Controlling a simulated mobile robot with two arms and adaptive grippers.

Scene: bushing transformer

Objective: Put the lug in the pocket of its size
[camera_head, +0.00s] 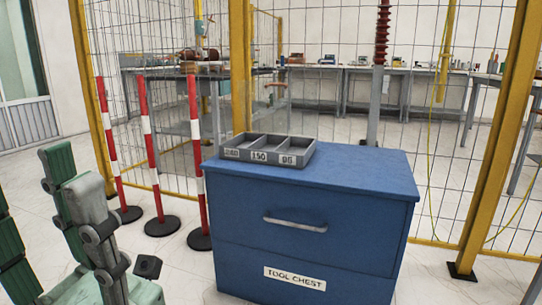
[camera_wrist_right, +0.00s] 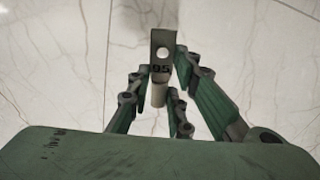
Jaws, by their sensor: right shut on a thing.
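A grey metal lug (camera_wrist_right: 158,92) marked 95, with a hole in its flat end, is held between the fingers of my right gripper (camera_wrist_right: 160,76), above the pale floor. My right gripper is not seen in the head view. A grey tray (camera_head: 261,163) with three pockets stands on the blue tool chest. Its middle label reads 150 and its right label appears to read 95; the left label is too blurred to read. The right pocket (camera_head: 293,149) looks empty. My left gripper (camera_head: 28,190) is at the lower left, fingers apart, with nothing seen between them.
The blue tool chest (camera_head: 320,185) has free top space right of the tray. Red-and-white posts (camera_head: 197,150) stand on round bases to its left. A yellow-framed mesh fence (camera_head: 490,150) rises behind and to the right. Workbenches (camera_head: 420,78) stand beyond it.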

